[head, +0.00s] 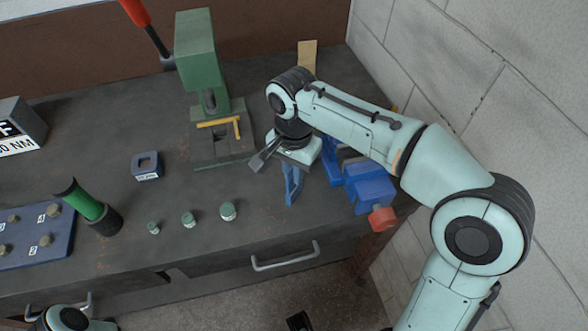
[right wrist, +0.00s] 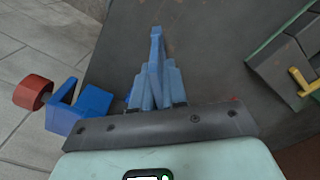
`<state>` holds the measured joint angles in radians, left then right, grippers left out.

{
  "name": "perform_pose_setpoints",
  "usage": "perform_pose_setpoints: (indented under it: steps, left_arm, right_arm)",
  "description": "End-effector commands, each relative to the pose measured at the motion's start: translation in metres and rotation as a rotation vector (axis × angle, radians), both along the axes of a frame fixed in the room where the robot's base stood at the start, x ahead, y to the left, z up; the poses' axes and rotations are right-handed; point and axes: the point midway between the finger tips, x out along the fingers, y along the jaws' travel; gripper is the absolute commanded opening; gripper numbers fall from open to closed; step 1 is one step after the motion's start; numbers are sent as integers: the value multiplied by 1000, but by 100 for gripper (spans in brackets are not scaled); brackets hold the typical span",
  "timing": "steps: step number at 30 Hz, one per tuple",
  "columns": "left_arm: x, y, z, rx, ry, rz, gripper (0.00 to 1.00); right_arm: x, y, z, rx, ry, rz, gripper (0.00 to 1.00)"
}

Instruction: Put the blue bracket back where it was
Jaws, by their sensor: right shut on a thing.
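The blue bracket (head: 292,186) hangs below my right gripper (head: 291,168) in the head view, near the bench's right front part. The right gripper is shut on it. In the right wrist view, the bracket (right wrist: 156,42) sticks out ahead from between the fingers of the gripper (right wrist: 156,88). Its gripped end is partly hidden by the fingers. I cannot tell whether the bracket touches the bench top. My left gripper is not in view; only part of my left arm shows at the bottom left.
A blue vise (head: 370,187) with a red knob (head: 382,219) stands right of the bracket, partly behind my arm. A green press (head: 197,55) stands behind. A wall bounds the right.

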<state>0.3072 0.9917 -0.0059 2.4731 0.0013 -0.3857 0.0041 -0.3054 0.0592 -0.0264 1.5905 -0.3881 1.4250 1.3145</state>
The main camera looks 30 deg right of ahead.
Motion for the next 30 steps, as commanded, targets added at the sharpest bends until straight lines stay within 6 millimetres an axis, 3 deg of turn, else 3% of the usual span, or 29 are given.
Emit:
perform_pose_setpoints:
  steps: [5,6,8,9,20,23,30]
  left_arm:
    - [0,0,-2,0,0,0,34]
    - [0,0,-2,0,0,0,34]
    - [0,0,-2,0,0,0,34]
    - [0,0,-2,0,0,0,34]
    - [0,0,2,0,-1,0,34]
    - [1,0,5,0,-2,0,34]
    - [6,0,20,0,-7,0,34]
  right_arm:
    - [0,0,-3,1,-1,0,0]
    - [0,0,-4,0,0,0,16]
    - [0,0,-3,0,0,0,35]
    - [0,0,-3,0,0,0,38]
    - [0,0,4,0,-2,0,38]
    - [1,0,18,1,-3,0,38]
    - [2,1,71,1,-5,1,38]
